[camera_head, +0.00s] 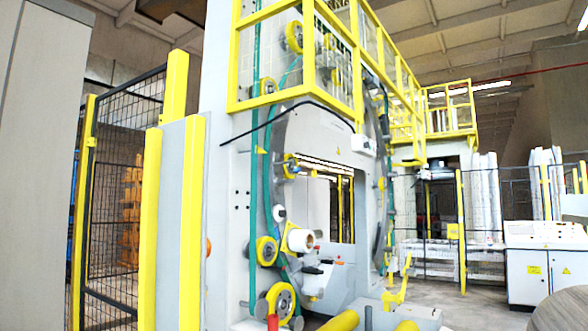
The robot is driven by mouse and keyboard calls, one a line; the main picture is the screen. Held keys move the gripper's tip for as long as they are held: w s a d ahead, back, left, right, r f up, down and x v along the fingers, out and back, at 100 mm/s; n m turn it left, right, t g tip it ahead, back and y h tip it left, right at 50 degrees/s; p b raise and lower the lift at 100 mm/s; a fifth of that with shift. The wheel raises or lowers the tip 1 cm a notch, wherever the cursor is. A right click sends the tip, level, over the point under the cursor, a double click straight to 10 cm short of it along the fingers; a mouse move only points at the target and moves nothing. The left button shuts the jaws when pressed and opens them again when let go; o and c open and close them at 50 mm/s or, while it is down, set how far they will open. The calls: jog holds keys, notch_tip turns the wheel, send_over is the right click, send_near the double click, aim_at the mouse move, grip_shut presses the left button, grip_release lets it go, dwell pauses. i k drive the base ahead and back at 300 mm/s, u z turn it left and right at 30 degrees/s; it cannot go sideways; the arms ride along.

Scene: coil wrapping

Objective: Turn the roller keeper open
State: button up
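The coil wrapping machine (225,215) fills the middle of the view, with a large upright ring (300,125) around its opening. Several yellow rollers sit along the ring, including one at the lower left (281,300) and one above it (266,251). A white roll (300,240) sits on a yellow holder low on the ring. A small yellow lever-like part (397,288) stands at the lower right of the ring. I cannot tell which part is the roller keeper, or whether it is open. My gripper is not in view.
A yellow-railed platform (300,50) overhangs the machine. A black mesh fence with yellow posts (175,85) closes off the left. Control cabinets (540,262) stand at the right. Yellow cylinders (342,321) lie low in front. Some floor (480,305) is bare at the lower right.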

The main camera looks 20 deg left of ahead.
aim_at(296, 169)
jog(key=z, duration=0.7)
jog(key=i, duration=2.1)
jog(key=u, duration=1.15)
jog(key=i, duration=0.7)
jog(key=u, duration=0.75)
